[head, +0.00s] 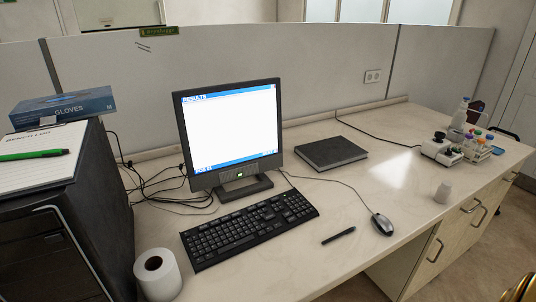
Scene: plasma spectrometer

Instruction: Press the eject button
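No button marked as eject can be made out in the head view. A black monitor (229,130) stands on the bench with a lit screen headed "RESULTS". A small green light shows on its lower bezel. A black box-shaped unit (55,235) stands at the left edge, cut off by the frame; I cannot tell whether a button is on it. A small white device with dark knobs (441,151) sits at the right of the bench, too small to read. Neither of my grippers can be identified.
A keyboard (249,228), mouse (382,223), black pen (338,236) and dark book (331,153) lie on the bench (300,265). A paper roll (158,275) stands front left. A glove box (65,107) and clipboard (38,165) top the black unit. Colour-capped bottles (478,145) stand right.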

